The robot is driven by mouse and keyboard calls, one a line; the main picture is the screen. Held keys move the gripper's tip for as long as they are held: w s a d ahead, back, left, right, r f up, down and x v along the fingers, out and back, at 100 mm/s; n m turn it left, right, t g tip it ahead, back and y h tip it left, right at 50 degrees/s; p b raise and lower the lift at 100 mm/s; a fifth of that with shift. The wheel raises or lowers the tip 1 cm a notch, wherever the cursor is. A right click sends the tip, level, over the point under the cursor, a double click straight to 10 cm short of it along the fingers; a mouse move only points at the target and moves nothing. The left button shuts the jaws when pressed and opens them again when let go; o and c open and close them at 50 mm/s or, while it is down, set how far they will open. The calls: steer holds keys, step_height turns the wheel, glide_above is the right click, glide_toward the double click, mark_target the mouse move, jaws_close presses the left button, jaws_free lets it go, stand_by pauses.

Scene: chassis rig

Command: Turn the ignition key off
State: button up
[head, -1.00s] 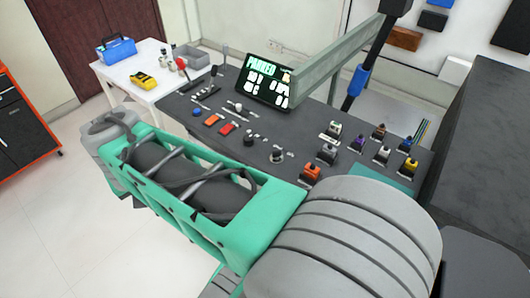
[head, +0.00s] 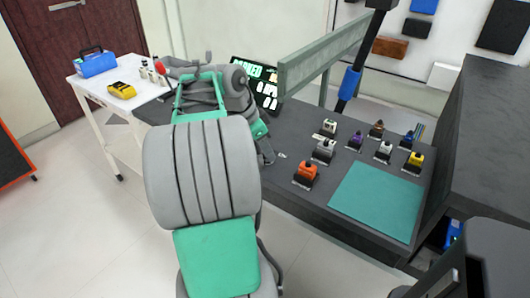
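The dark console (head: 300,185) stands ahead of me, with its left controls mostly covered by my grey and green arm. My gripper (head: 266,152) points down at the console's front middle, small and partly hidden by my arm. Its fingers cannot be made out, nor whether they hold anything. The ignition key cannot be picked out; the spot where a round dark knob showed earlier is now behind or at my gripper. A small light label (head: 282,155) shows just right of my gripper.
Several coloured blocks on stands, including an orange one (head: 306,173) and a yellow one (head: 415,160), sit right of my gripper. A teal mat (head: 378,200) lies bare. A grey beam (head: 322,60) rises behind. A white table (head: 90,92) holds a blue toolbox (head: 94,62) and a yellow device (head: 122,90).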

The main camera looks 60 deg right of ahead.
jaws_close()
stand_by(0.3)
stand_by(0.3)
